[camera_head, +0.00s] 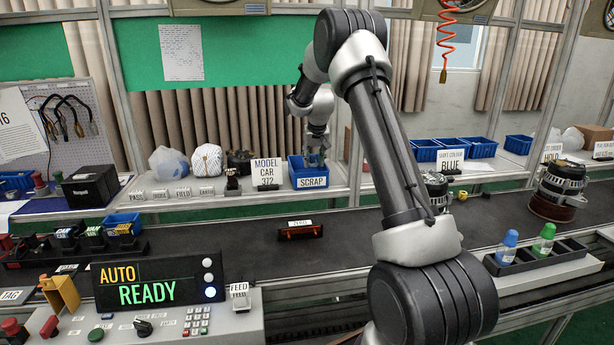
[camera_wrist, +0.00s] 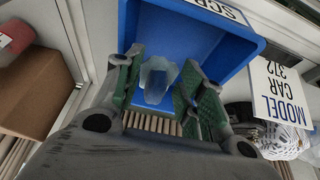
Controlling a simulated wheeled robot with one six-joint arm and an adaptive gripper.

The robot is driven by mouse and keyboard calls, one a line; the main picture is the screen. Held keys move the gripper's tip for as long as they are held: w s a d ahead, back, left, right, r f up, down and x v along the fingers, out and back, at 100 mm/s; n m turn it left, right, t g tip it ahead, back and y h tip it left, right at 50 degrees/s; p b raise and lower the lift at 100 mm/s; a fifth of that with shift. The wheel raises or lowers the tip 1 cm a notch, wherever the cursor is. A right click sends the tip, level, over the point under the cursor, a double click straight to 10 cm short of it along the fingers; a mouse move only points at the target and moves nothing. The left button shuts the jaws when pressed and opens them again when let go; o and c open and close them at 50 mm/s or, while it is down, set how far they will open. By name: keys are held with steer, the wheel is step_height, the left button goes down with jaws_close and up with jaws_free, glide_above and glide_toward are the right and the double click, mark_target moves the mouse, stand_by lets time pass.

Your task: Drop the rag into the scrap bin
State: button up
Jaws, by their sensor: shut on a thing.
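The scrap bin (camera_head: 299,170) is a blue open box with a white SCRAP label, on the shelf behind the conveyor. It also fills the top of the wrist view (camera_wrist: 150,25), with part of its label showing. My gripper (camera_head: 315,152) points down at the bin's opening in the head view. In the wrist view my gripper (camera_wrist: 160,72) has green-padded fingers on either side of a pale blue crumpled rag (camera_wrist: 157,82) and is shut on it. The rag lies over the blue bin in this view; I cannot tell its height above the bin floor.
A MODEL CAR 372 sign (camera_head: 267,172) stands close left of the bin, with a dark part (camera_head: 238,160) and a white string ball (camera_head: 207,160) beyond it. Several blue bins (camera_head: 452,148) stand farther right. The conveyor (camera_head: 230,250) runs in front, with a red-marked part (camera_head: 301,231).

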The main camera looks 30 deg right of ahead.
steer(key=o, duration=0.9)
steer(key=shift+r, duration=0.1)
steer(key=v, duration=1.1)
steer(key=shift+s+a+r, duration=0.1)
steer(key=shift+s+r, duration=0.15)
steer(key=shift+r, duration=0.1)
steer(key=s+f+g, duration=0.1)
steer(key=s+f, duration=0.3)
steer(key=shift+s+a+r+n+t+y, duration=0.4)
steer(key=shift+s+a+r, duration=1.2)
steer(key=shift+s, duration=5.3)
steer(key=shift+s+a+r+n, duration=0.85)
steer(key=shift+s+a, duration=1.35)
steer(key=shift+s, duration=4.7)
steer(key=shift+s+a+r+n+t+y, duration=0.3)
steer(key=shift+s+a+r, duration=1.4)
steer(key=shift+s, duration=5.25)
